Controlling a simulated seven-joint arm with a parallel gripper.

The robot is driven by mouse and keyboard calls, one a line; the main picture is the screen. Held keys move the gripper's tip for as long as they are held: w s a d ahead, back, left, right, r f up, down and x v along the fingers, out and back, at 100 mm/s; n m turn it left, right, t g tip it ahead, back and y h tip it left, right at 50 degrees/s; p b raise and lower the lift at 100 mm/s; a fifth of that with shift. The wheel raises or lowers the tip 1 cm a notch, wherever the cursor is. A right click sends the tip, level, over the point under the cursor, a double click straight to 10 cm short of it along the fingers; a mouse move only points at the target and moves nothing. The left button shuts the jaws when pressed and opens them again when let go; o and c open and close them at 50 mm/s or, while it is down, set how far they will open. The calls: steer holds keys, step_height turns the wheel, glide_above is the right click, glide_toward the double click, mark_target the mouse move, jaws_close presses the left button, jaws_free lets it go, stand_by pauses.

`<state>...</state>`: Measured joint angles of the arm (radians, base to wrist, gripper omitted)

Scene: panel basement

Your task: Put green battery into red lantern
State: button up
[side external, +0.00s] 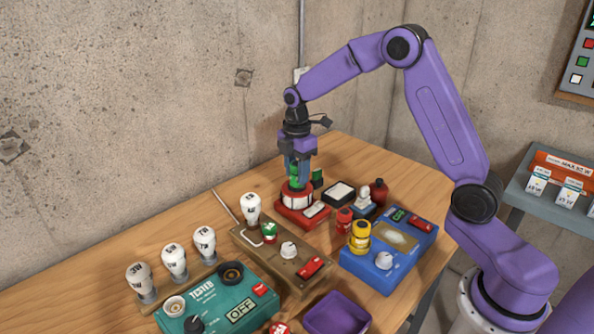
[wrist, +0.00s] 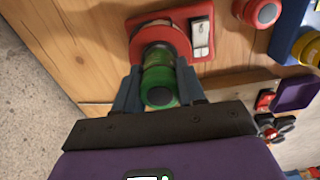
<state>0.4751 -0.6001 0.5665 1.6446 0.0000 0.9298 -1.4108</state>
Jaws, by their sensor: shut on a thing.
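The red lantern (side external: 303,212) stands on the wooden table near the wall, with a red base and a round red and white body. In the wrist view its red ring (wrist: 177,38) and square base lie just beyond my fingers. My gripper (side external: 298,176) points down over the lantern, shut on the green battery (side external: 295,183). In the wrist view the battery (wrist: 160,88) is upright between the two fingers of my gripper (wrist: 160,92), lined up with the ring. Its lower end meets or overlaps the lantern's opening; I cannot tell how deep it sits.
A brown panel (side external: 285,262) with a bulb and knob is in front. A teal tester (side external: 220,305), a blue panel (side external: 385,262) with a yellow lantern (side external: 360,236), a red canister (side external: 379,190) and a purple tray (side external: 337,316) stand around. The concrete wall is close behind.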

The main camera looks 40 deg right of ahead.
steer(key=shift+f, duration=0.8)
stand_by(0.5)
steer(key=o, duration=0.8)
steer(key=shift+o, duration=0.2)
steer(key=shift+r, duration=0.1)
steer(key=shift+r, duration=5.45)
steer(key=s+a+m, duration=0.1)
steer(key=s+a, duration=0.4)
steer(key=s, duration=0.4)
steer(key=s+a+m, duration=0.1)
steer(key=s+a, duration=0.4)
steer(key=s, duration=0.5)
steer(key=s+d+f+m, duration=0.1)
steer(key=s+d+f, duration=0.1)
steer(key=s, duration=0.6)
steer(key=s+d+f+m, duration=0.1)
steer(key=s+m, duration=0.1)
steer(key=s, duration=0.7)
steer(key=shift+s+d+f, duration=0.15)
steer(key=shift+d+f, duration=0.2)
steer(key=shift+f, duration=0.05)
